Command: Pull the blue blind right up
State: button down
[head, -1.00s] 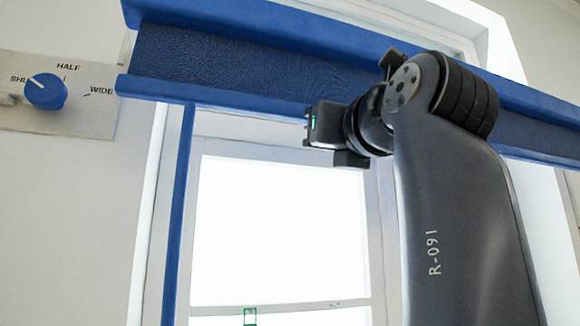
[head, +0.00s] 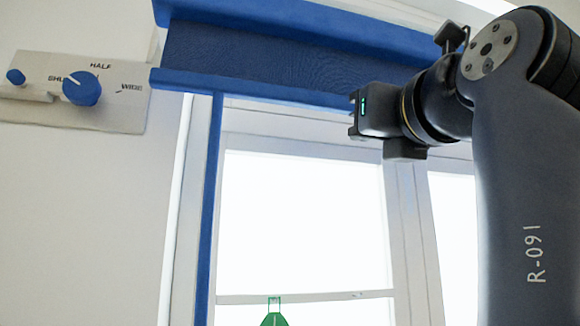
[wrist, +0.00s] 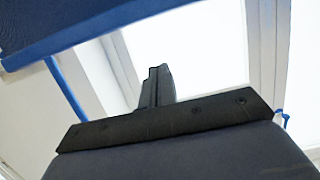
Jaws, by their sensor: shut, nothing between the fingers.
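The blue blind (head: 300,62) is a short band of dark blue fabric at the top of the window, between a blue top rail (head: 300,22) and a blue bottom bar (head: 250,90). Much of the glass below it is uncovered. The blind's lower edge also shows in the wrist view (wrist: 90,30), at the upper left. My gripper (head: 356,114) is shut and empty. In the head view it overlaps the right part of the bottom bar; I cannot tell whether they touch. In the wrist view the closed fingers (wrist: 157,85) stand in front of the window, apart from the blind.
A wall plate (head: 125,106) at the left carries a blue dial (head: 82,88) and a smaller blue knob (head: 15,77). A blue vertical strip (head: 208,200) runs down the window's left side. A green object (head: 273,318) shows at the bottom. The space before the glass is clear.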

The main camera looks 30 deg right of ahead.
jog(key=c, duration=2.2)
grip_release()
jog(key=shift+b+v, duration=0.55)
jog(key=shift+v, duration=1.6)
